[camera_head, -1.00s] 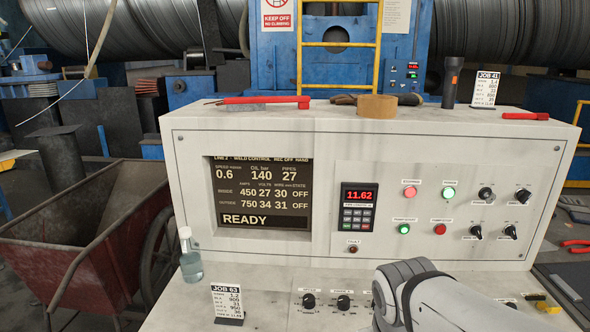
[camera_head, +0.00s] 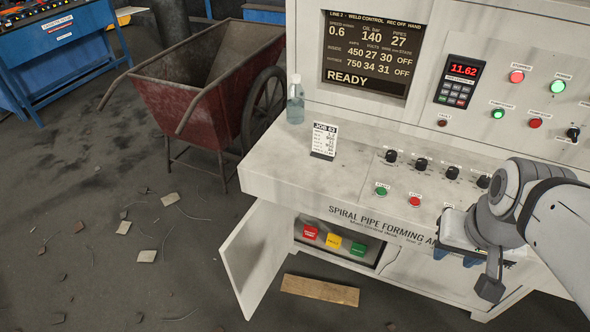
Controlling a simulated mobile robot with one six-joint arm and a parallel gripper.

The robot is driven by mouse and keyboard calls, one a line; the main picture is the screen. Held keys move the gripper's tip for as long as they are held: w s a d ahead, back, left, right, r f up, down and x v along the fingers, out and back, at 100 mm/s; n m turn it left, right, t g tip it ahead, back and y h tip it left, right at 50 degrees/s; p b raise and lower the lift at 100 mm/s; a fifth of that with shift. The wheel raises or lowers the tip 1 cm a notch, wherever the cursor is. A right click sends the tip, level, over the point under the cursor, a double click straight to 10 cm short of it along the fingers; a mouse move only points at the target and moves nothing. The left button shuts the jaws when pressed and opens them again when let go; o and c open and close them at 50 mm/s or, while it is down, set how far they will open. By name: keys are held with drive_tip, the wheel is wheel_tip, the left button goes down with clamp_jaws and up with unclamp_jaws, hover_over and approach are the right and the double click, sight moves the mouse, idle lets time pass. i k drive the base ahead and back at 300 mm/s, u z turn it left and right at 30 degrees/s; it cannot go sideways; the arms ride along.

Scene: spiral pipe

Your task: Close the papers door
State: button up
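The papers door (camera_head: 256,254), a light grey cabinet door under the control desk (camera_head: 290,165), stands wide open at the left, swung out over the floor. Inside the open compartment are a red binder or box (camera_head: 310,233), a yellow one (camera_head: 333,241) and a green one (camera_head: 358,249). My gripper (camera_head: 478,262) is at the right, in front of the desk's front edge, well away from the door. Its fingers are small and partly hidden by my wrist, so I cannot tell their opening.
A wooden board (camera_head: 320,290) lies on the floor before the compartment. A red wheelbarrow (camera_head: 195,80) stands behind and left of the door. A bottle (camera_head: 295,100) and a job card (camera_head: 323,140) stand on the desk. Scraps litter the floor at left, which is otherwise open.

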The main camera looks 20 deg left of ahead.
sight(254, 252)
drive_tip(key=u, duration=0.1)
drive_tip(key=k, duration=0.1)
drive_tip(key=z, duration=2.45)
drive_tip(key=k, duration=2.85)
drive_tip(key=u, duration=1.65)
drive_tip(key=i, duration=1)
